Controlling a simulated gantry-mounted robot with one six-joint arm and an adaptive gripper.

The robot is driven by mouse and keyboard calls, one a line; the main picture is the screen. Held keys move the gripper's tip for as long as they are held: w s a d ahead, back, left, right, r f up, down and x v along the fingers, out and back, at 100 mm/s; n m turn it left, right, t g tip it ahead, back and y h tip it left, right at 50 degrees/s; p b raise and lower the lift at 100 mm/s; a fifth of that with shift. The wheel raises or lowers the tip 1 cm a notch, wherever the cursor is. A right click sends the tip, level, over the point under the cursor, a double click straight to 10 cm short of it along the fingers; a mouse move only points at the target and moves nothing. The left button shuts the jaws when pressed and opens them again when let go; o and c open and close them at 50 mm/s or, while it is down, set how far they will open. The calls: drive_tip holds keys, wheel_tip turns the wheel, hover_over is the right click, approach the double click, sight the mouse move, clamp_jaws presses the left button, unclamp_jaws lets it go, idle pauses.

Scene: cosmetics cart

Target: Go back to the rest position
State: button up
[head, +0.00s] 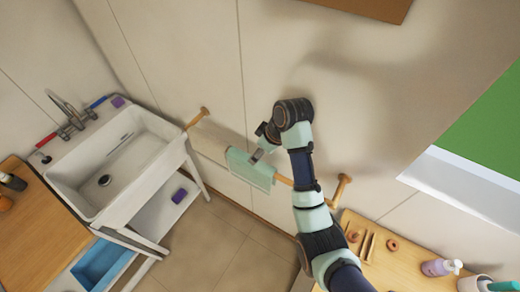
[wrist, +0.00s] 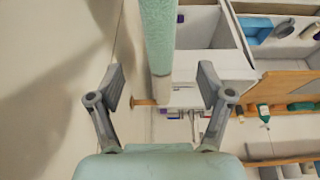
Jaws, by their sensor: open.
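A mint-green towel (head: 248,169) hangs over a wooden rail (head: 284,181) on the wall. My gripper (head: 257,154) is beside the towel's upper edge in the head view. In the wrist view my gripper (wrist: 161,72) has its two grey fingers spread wide. The green towel (wrist: 158,35) shows between and above the fingers, seen nearly edge-on, with a pale section below it. I see neither finger pressed on the towel. Whether a fingertip touches it cannot be told.
A white sink (head: 105,165) stands at the left, beside a wooden counter (head: 35,225). A blue bin (head: 100,262) sits below. A wooden shelf (head: 400,272) at the lower right carries a lilac pump bottle (head: 440,267). The wall is close behind the rail.

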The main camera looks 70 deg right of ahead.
idle(0.4)
drive_tip(key=w+a+r+n+t+h+p, duration=0.1)
drive_tip(key=w+a+r+p, duration=0.15)
drive_tip(key=w+a, duration=0.5)
drive_tip(key=w+a+r+t+p, duration=0.1)
drive_tip(key=w+a+r+t, duration=0.2)
drive_tip(key=a, duration=0.8)
drive_tip(key=a+r+t+p, duration=0.1)
drive_tip(key=a+r, duration=0.3)
drive_tip(key=a, duration=0.4)
drive_tip(key=s+a+r+n+t+y, duration=0.1)
drive_tip(key=a+r, duration=0.3)
drive_tip(key=a, duration=0.4)
drive_tip(key=a+r+t+y+p, duration=0.1)
drive_tip(key=a+r, duration=0.3)
drive_tip(key=a, duration=0.4)
drive_tip(key=shift+s+a+t+p, duration=0.25)
drive_tip(key=shift+t+p, duration=0.05)
drive_tip(key=shift+t, duration=0.5)
